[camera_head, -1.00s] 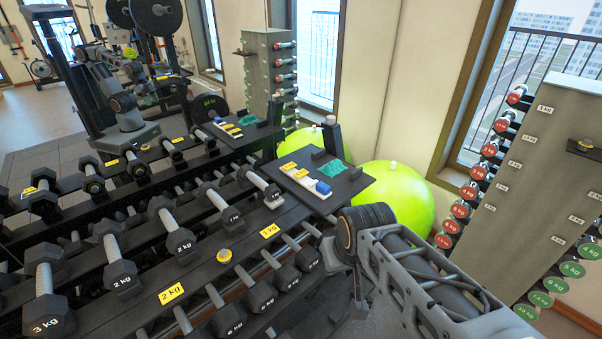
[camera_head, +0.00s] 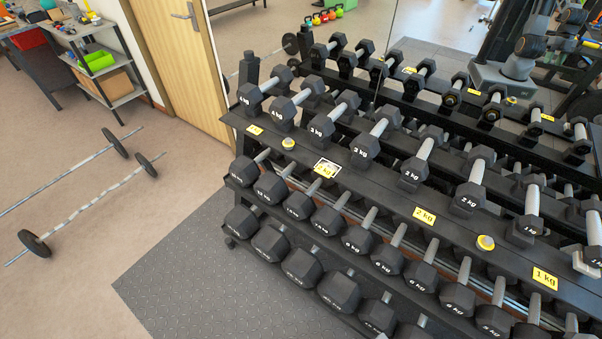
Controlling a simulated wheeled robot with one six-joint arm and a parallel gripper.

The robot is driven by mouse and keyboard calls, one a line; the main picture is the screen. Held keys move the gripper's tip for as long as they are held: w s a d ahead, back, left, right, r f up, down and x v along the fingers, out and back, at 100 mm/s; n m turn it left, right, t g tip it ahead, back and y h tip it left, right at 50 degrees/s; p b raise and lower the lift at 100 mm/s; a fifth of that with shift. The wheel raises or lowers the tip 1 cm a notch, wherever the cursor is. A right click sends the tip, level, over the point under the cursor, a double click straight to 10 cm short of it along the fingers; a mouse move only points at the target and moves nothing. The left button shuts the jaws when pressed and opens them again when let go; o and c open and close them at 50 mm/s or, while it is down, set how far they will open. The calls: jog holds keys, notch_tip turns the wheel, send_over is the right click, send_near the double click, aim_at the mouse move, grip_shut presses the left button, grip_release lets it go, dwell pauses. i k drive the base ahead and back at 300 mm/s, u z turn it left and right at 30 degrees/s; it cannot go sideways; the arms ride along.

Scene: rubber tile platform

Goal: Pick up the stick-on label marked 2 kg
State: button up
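A yellow label marked 2 kg (camera_head: 425,216) sits on the front edge of the upper dumbbell shelf (camera_head: 392,188), right of the middle. A second yellow label (camera_head: 325,169) lies farther left on the same edge, tilted over a white patch; it seems to read 2 kg, but the print is small. A yellow label marked 1 kg (camera_head: 545,277) is at the lower right. Another small yellow label (camera_head: 255,129) is at the left end, too small to read surely. My gripper is out of view.
Yellow round knobs (camera_head: 485,242) stand on the shelf edge. A mirror behind reflects the rack. A dark textured mat (camera_head: 190,270) lies clear at left; barbells (camera_head: 100,195) lie beyond it.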

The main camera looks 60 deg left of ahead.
aim_at(322, 171)
jog(key=u, duration=1.65)
jog(key=k, duration=0.3)
jog(key=u, duration=1.3)
jog(key=i, duration=1.3)
jog(key=z, duration=0.8)
